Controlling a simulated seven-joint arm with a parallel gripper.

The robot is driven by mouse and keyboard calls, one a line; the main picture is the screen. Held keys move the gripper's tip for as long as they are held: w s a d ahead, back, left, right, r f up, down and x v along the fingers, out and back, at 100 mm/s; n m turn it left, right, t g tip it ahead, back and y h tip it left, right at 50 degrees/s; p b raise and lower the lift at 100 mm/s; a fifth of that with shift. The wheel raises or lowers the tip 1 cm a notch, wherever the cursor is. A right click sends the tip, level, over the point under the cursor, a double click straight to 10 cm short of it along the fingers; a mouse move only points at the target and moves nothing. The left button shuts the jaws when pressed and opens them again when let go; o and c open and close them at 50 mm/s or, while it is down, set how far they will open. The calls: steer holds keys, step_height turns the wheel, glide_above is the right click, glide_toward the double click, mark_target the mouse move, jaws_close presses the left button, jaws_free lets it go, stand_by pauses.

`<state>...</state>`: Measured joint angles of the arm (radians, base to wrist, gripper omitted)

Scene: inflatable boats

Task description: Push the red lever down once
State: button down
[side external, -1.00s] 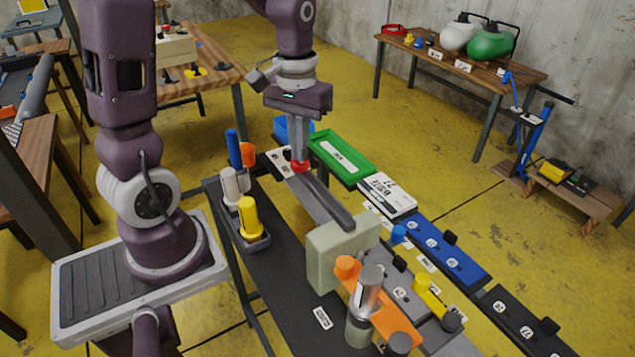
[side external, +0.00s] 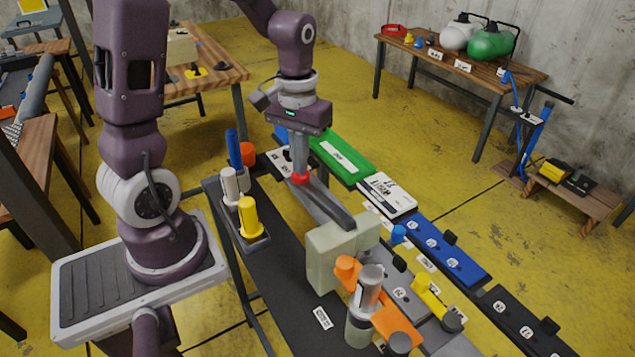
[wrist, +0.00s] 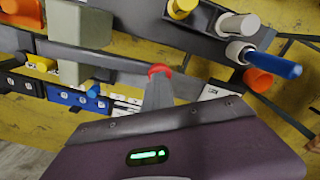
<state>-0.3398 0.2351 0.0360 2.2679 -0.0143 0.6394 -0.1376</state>
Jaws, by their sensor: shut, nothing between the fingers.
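The red lever is a dark grey bar (side external: 325,203) with a red end (side external: 300,180), running from a pale green block (side external: 335,255) toward the back left. The red end also shows in the wrist view (wrist: 160,70). My gripper (side external: 300,171) is shut and points straight down, its fingertips at the red end and seemingly touching it. The exact contact is hidden by the fingers. In the wrist view the closed fingers (wrist: 158,88) reach to the red end.
A holder with white, blue and yellow-capped cylinders (side external: 248,215) stands left of the lever. A green tray (side external: 342,152), a white box (side external: 386,194) and a blue panel (side external: 445,250) line the right. An orange-and-silver fixture (side external: 370,295) stands in front.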

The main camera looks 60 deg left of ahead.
step_height(320, 180, up, 9)
steer(key=shift+f, duration=0.15)
stand_by(0.4)
steer(key=s+d+r+m+t, duration=0.2)
steer(key=s+d+m, duration=0.1)
steer(key=s+d, duration=0.2)
steer(key=s+d+r+m+t, duration=0.2)
steer(key=s+d+m+t, duration=0.1)
steer(key=s+d, duration=0.2)
steer(key=shift+s+r+t, duration=0.3)
steer(key=shift+s+r, duration=0.05)
steer(key=shift+s, duration=0.85)
